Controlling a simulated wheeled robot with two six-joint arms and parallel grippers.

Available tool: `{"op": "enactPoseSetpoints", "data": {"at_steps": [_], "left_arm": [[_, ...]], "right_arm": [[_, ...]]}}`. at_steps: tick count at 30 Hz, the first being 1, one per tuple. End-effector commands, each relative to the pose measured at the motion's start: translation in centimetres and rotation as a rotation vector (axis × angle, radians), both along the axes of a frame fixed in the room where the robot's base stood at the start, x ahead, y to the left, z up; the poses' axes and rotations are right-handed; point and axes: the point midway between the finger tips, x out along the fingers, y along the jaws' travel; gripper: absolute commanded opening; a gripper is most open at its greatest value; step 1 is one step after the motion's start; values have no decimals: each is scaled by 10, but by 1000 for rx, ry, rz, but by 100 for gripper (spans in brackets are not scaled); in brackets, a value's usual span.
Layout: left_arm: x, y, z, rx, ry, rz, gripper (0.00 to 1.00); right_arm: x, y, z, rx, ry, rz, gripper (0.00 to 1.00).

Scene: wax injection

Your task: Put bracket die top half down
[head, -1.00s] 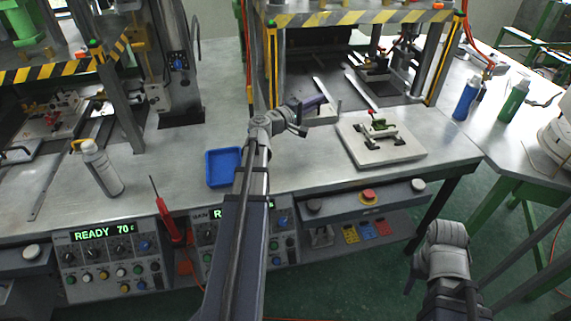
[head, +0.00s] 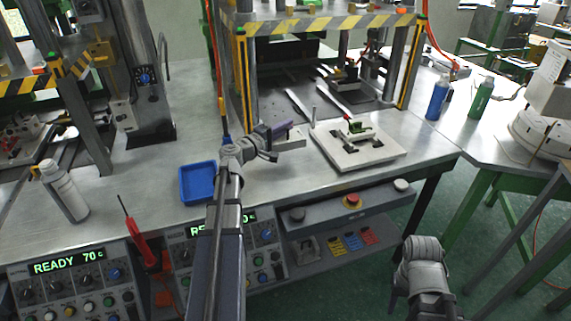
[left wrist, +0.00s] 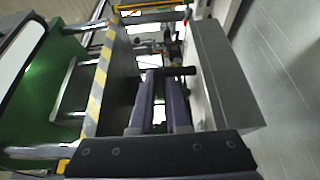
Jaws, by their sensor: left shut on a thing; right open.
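My left gripper (head: 285,127), with purple fingers, is at the near side of the press opening. It is shut on the bracket die top half (head: 291,139), a grey block mostly hidden beneath it in the head view. In the left wrist view the fingers (left wrist: 165,75) meet a dark bar beside the large grey block (left wrist: 228,75). I cannot tell whether the block touches the bench. To the right, a pale die plate (head: 335,154) lies on the bench with a green part (head: 358,129) and black clamps on it. My right gripper (head: 394,302) is low in front of the bench, empty and mostly hidden.
A blue tray (head: 186,196) and a white bottle (head: 64,190) stand left of my left arm. The press frame (head: 240,90) rises behind my gripper. Blue (head: 437,98) and green (head: 480,100) bottles stand at right. The bench in front of the die plate is clear.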

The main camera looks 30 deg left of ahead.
Motion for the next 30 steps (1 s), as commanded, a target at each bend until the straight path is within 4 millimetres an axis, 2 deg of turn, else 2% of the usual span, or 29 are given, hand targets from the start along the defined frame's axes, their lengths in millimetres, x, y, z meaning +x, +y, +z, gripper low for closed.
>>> {"op": "enactPoseSetpoints", "data": {"at_steps": [12,20,30], "left_arm": [[0,0,-57,-1,-1,0,0],[0,0,-60,-1,-1,0,0],[0,0,-94,-1,-1,0,0]], "right_arm": [[0,0,-58,0,0,1,50],[0,0,-60,0,0,1,50],[0,0,-95,0,0,1,50]]}}
